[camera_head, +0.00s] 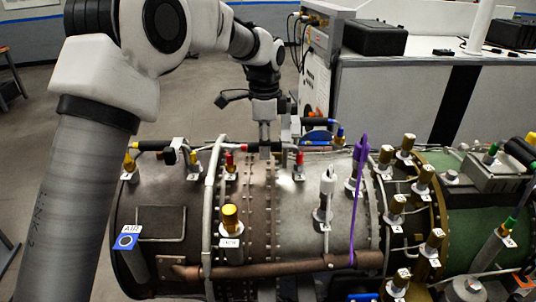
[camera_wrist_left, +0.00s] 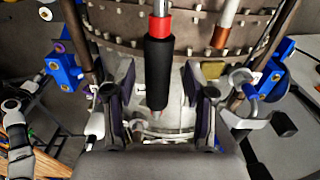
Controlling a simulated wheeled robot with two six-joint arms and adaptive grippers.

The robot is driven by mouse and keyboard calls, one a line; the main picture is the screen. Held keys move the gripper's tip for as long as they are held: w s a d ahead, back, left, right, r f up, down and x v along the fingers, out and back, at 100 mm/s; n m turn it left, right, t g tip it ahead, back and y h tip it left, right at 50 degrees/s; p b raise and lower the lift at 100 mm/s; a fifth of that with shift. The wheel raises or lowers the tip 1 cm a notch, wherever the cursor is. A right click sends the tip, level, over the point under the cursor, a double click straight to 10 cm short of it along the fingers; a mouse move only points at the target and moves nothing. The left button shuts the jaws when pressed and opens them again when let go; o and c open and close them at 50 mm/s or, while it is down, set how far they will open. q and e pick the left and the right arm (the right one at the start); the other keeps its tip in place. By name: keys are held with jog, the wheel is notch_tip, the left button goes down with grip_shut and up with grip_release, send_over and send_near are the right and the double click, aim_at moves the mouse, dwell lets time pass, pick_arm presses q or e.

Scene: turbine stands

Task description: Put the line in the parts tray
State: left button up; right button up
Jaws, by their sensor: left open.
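My left gripper (camera_head: 265,150) is low over the top of the turbine casing (camera_head: 325,185) in the head view. In the left wrist view, its two fingers (camera_wrist_left: 158,100) stand open. A black sleeve with a red collar and a pale tapered tip (camera_wrist_left: 159,70) shows between them, with gaps on both sides. It looks like part of a line, but I cannot tell for sure. In the head view the gripper is between two red fittings, the left one (camera_head: 229,159) and the right one (camera_head: 299,159). No parts tray can be made out. My right gripper is out of view.
A purple hose (camera_head: 359,200) hangs over the casing to the right. Several brass fittings (camera_head: 397,204) ring the casing further right. A copper-coloured pipe (camera_head: 290,266) crosses the front. A grey bench (camera_head: 400,95) with black cases (camera_head: 374,37) stands behind.

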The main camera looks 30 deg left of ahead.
pick_arm(q)
jog(key=shift+w+a+p, duration=0.15)
jog(key=shift+w+p, duration=0.15)
jog(key=shift+s, duration=0.25)
jog(key=shift+s+d+r, duration=0.1)
jog(key=shift+d+r, duration=0.05)
jog(key=shift+d, duration=0.05)
grip_shut()
